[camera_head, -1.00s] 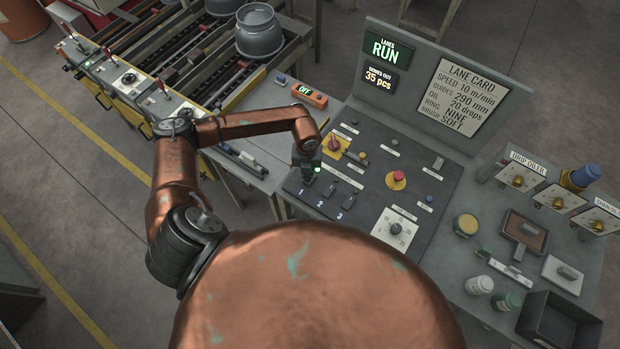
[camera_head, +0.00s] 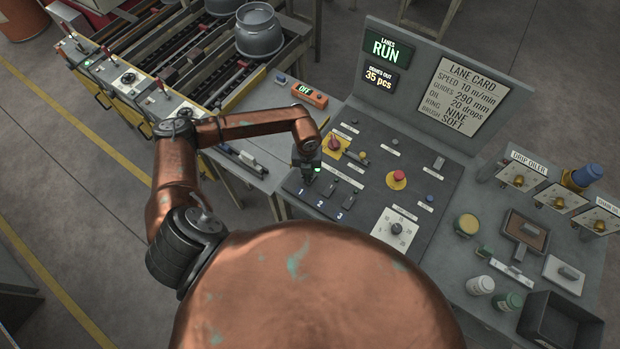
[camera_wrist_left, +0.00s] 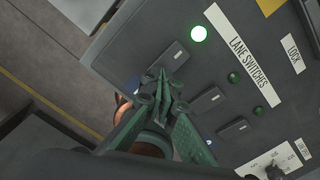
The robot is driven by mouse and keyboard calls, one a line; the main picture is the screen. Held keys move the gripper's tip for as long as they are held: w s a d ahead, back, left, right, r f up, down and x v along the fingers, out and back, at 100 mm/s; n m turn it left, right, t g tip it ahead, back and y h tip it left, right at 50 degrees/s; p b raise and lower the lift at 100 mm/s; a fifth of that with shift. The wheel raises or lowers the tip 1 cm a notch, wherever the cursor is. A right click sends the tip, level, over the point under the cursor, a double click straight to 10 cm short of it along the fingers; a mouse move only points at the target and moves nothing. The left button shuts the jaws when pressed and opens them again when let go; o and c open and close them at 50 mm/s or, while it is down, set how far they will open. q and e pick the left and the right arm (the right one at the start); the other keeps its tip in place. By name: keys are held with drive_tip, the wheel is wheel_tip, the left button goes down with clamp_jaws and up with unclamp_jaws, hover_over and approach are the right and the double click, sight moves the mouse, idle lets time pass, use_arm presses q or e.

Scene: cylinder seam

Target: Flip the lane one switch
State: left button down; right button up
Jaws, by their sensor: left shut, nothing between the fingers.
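The lane one switch (camera_wrist_left: 175,56) is a dark rocker on the grey panel in the left wrist view. The lamp (camera_wrist_left: 198,33) beside it is lit bright green. My left gripper (camera_wrist_left: 164,84) is shut and empty, its fingertips at the near end of this switch; I cannot tell whether they touch. In the head view my left gripper (camera_head: 307,176) covers most of the lane one switch, above the printed 1. The lane two switch (camera_wrist_left: 207,100) and lane three switch (camera_wrist_left: 233,128) have dark lamps. My right gripper is not in view.
A red rotary knob (camera_head: 334,143) on a yellow plate and a red push button (camera_head: 397,178) stand on the panel. A dial (camera_head: 396,228) is near its front edge. The lanes display (camera_head: 385,48) reads RUN.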

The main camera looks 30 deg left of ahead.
use_arm(q)
drive_tip(key=shift+f+b, duration=0.65)
drive_tip(key=shift+f, duration=0.2)
idle(0.3)
drive_tip(key=shift+r, duration=0.1)
drive_tip(key=shift+r+p, duration=0.55)
drive_tip(key=shift+r, duration=0.15)
drive_tip(key=shift+r+p, duration=1.6)
drive_tip(key=shift+r, duration=1.2)
